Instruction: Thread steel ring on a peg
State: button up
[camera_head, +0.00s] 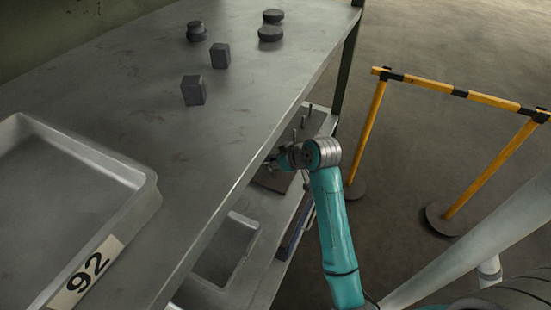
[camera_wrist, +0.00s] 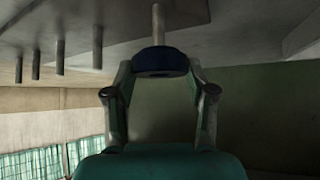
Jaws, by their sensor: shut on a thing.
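In the wrist view the picture looks upside down, with the peg board (camera_wrist: 95,15) at the top and its pegs pointing down. My gripper (camera_wrist: 162,68) is shut on a dark blue ring (camera_wrist: 160,60), held between both fingertips. A pale peg (camera_wrist: 158,22) runs from the board to the ring and lines up with its middle. I cannot tell whether the peg's tip is inside the ring or just short of it. Several other bare pegs (camera_wrist: 97,48) stand in a row to the left. In the head view my gripper (camera_head: 272,161) is at the board on the lower shelf; the ring is not clear there.
The upper shelf (camera_head: 130,110) overhangs the work spot. It carries dark blocks (camera_head: 193,90), dark round pieces (camera_head: 271,33) and a grey tray (camera_head: 140,205) labelled 92. Another tray (camera_head: 226,250) sits on the lower shelf. A yellow-black barrier (camera_head: 450,90) stands on the floor at right.

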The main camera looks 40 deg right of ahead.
jog(key=shift+f, duration=0.1)
dwell(0.3)
jog(key=o, duration=1.6)
jog(key=v, duration=1.2)
